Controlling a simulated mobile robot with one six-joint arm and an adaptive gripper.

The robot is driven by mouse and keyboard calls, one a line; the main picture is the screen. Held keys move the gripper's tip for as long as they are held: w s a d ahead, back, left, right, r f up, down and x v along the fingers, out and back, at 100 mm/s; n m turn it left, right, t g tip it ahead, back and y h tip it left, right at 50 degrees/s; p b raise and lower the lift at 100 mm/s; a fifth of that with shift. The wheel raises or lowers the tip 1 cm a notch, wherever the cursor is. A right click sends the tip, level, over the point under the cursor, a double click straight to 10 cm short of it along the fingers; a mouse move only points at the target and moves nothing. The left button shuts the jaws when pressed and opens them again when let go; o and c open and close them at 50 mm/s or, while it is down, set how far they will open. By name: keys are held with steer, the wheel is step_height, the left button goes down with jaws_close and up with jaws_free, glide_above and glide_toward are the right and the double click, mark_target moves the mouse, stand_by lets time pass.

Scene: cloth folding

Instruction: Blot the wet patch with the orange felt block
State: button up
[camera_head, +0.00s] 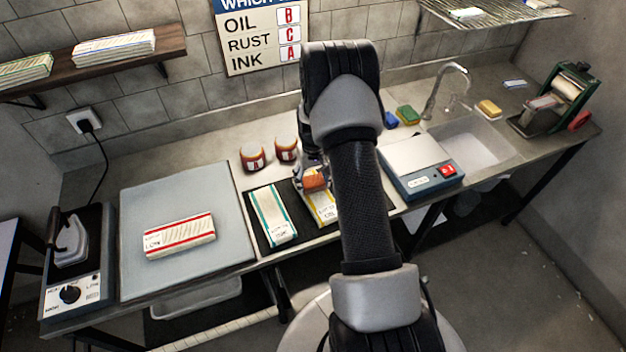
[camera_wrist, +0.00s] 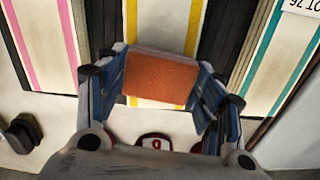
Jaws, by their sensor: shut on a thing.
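My gripper (camera_head: 312,171) is shut on the orange felt block (camera_head: 315,181). In the wrist view the block (camera_wrist: 161,78) sits between my blue fingers. It is over one end of the yellow-striped cloth (camera_head: 326,211), hiding part of it. That cloth also shows in the wrist view (camera_wrist: 165,22). I cannot tell whether the block touches the cloth. No wet patch can be made out. A teal-striped cloth (camera_head: 272,213) lies to the left on the same dark mat (camera_head: 254,232). A pink-striped cloth (camera_wrist: 44,38) shows only in the wrist view.
A red-striped cloth (camera_head: 180,237) lies on the grey board (camera_head: 144,288). A blue scale-like device (camera_head: 420,166) and a sink (camera_head: 470,148) are to the right. An iron (camera_head: 70,240) stands far left.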

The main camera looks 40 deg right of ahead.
steer(key=shift+r+p, duration=1.9)
steer(key=shift+r, duration=1.6)
steer(key=shift+f, duration=0.1)
